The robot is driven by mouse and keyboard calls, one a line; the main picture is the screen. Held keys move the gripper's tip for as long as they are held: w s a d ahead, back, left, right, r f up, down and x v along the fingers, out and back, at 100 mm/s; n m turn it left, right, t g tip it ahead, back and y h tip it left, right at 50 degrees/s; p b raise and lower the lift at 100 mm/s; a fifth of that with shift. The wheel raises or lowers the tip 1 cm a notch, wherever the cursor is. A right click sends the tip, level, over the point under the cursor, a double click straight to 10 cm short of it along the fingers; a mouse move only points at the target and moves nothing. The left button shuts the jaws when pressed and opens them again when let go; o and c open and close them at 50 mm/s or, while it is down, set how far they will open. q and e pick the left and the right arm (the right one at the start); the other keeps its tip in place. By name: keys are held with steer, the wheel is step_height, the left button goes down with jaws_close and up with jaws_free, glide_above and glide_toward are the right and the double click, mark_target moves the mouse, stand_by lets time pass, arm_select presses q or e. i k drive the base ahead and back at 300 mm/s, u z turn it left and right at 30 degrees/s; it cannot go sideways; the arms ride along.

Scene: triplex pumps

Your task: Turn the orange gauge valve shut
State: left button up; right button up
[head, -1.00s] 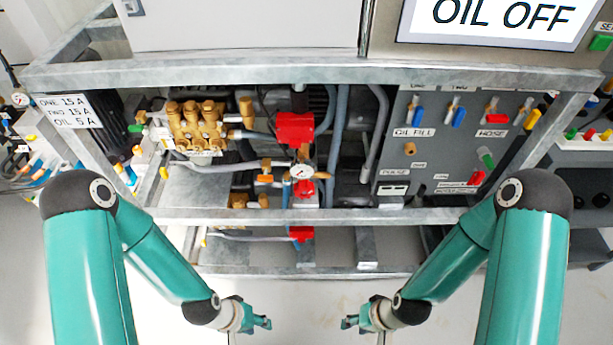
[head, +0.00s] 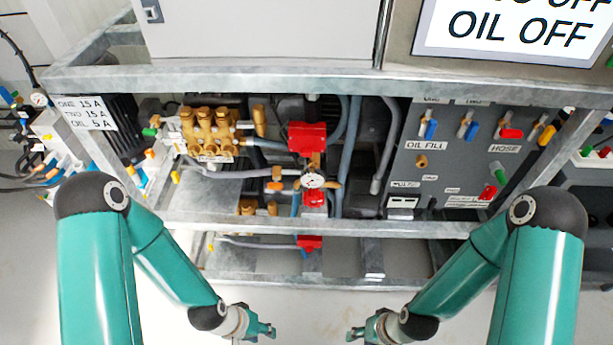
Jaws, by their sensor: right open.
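A small orange valve handle (head: 276,186) sits on the pipe just left of the round white pressure gauge (head: 312,181), inside the metal frame in the head view. I take it for the gauge valve; its exact setting is too small to read. My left gripper (head: 270,331) is low in the picture, in front of the frame and well apart from the valve; its jaw gap is not clear. My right gripper (head: 351,333) is open and empty, also low and apart from everything. Neither gripper touches the pump.
Metal frame rails (head: 330,224) run across in front of the pipes. Red blocks (head: 307,138) sit above and below the gauge. Brass pump heads (head: 207,125) are at left. A grey panel (head: 440,165) with coloured handles is at right. The floor before the frame is clear.

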mark_target(275, 185)
steer(key=u, duration=0.05)
steer(key=k, duration=1)
steer(key=u, duration=1.25)
steer(key=i, duration=0.6)
steer(key=z, duration=0.75)
